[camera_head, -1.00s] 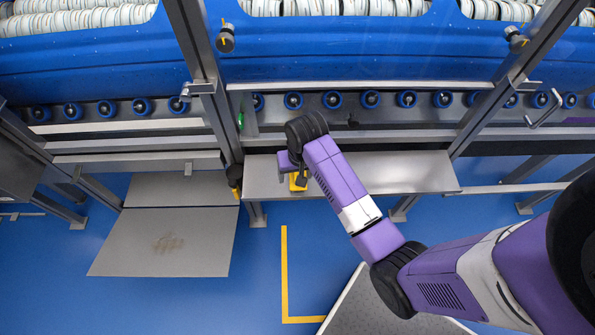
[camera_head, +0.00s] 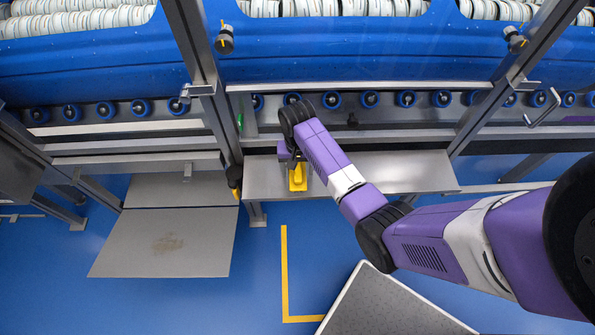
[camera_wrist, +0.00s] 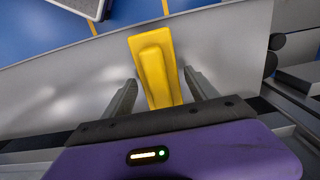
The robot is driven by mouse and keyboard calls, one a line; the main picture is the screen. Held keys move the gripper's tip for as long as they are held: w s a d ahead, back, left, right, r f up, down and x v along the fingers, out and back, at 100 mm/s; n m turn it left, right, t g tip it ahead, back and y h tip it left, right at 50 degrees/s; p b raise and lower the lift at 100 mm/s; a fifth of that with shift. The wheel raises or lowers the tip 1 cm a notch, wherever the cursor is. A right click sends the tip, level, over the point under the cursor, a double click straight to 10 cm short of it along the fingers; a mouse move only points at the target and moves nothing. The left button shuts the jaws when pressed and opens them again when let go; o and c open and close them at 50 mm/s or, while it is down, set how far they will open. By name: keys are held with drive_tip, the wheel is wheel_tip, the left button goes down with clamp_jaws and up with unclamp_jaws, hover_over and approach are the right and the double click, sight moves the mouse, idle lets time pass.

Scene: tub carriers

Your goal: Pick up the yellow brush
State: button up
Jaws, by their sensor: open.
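The yellow brush (camera_head: 298,177) lies on the steel shelf (camera_head: 400,172) below the conveyor, near the shelf's left end. In the wrist view the brush (camera_wrist: 156,65) lies lengthwise between the two fingers, its near end reaching in between them. My gripper (camera_wrist: 162,88) is open, with a visible gap between each finger and the brush. In the head view my gripper (camera_head: 297,162) is over the shelf at the brush, partly hidden by my purple arm. I cannot tell exactly how far the fingertips are above the shelf.
Steel posts (camera_head: 212,85) stand left and right of the shelf. Blue rollers (camera_head: 370,99) and blue tubs (camera_head: 350,55) run behind it. A grey plate (camera_head: 165,242) lies on the floor at left. The shelf's right part is bare.

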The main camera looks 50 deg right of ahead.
sight(298, 166)
drive_tip(key=shift+f, duration=0.5)
clamp_jaws()
drive_tip(key=shift+r, duration=0.1)
wheel_tip(298, 166, up, 20)
drive_tip(key=p, duration=0.4)
drive_tip(key=shift+p, duration=0.35)
